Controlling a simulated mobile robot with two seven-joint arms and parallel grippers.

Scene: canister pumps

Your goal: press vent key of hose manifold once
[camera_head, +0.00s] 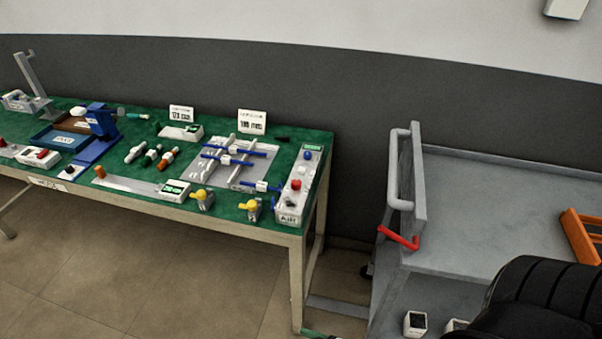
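A grey plate (205,167) with white blocks and blue hose-like bars lies on the right part of the green-topped table (225,204). Right beside it stands a long white panel marked "AIR" (289,203). I cannot read which control is the vent key. Neither of my grippers is in view.
Two yellow-handled valves (252,206) stand near the table's front edge. A blue press-like stand (100,122) and several tools lie further left. A grey cart (480,210) with a red-ended handle stands right of the table. A black ribbed shape (545,295) fills the lower right.

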